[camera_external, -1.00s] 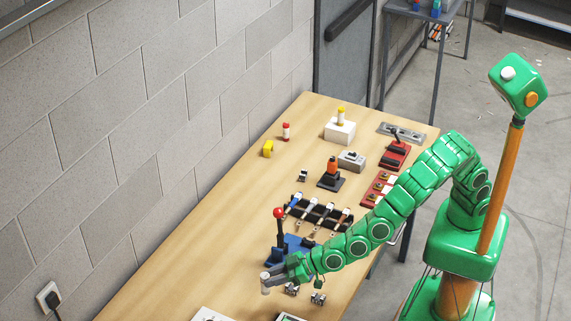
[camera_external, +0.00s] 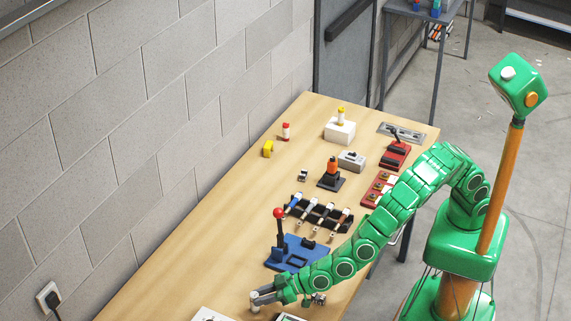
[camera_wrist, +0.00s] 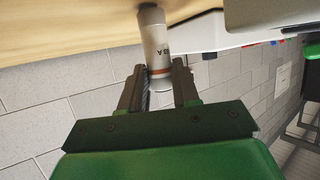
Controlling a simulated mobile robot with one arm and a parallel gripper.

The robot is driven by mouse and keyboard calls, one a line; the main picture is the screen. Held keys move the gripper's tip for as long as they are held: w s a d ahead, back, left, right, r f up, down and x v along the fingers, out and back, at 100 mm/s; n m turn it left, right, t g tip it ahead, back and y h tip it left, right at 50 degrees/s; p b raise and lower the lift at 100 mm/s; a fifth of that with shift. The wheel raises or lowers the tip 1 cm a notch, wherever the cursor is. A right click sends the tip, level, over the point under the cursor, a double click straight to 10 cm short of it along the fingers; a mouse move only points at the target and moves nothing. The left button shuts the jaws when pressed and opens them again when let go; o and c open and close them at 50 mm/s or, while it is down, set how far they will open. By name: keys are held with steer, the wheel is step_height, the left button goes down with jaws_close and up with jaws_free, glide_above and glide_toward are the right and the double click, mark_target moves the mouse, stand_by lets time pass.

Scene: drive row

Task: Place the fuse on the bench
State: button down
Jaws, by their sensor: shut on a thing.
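The fuse is a pale cylinder with a brown band and dark letters in the wrist view (camera_wrist: 154,40). It stands between my two dark fingers (camera_wrist: 160,88), which are shut on it. In the external view the fuse (camera_external: 255,307) shows small under my gripper (camera_external: 261,297), low over the near part of the wooden bench (camera_external: 165,275). Its far end meets the bench surface in the wrist view. I cannot tell whether it touches or hangs just above.
A white panel (camera_external: 209,315) and a dark-screened device (camera_external: 290,318) lie close by at the picture's bottom edge. A blue base with a red-knobbed lever (camera_external: 279,232) stands behind my gripper. Bare wood lies to the left, toward the block wall (camera_external: 95,120).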

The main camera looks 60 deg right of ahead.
steer(key=shift+f, duration=0.3)
steer(key=c, duration=0.8)
jaws_free()
steer(key=shift+r, duration=0.1)
steer(key=shift+s+r, duration=0.1)
steer(key=shift+s, duration=0.05)
steer(key=shift+v, duration=5.85)
steer(key=shift+d, duration=0.15)
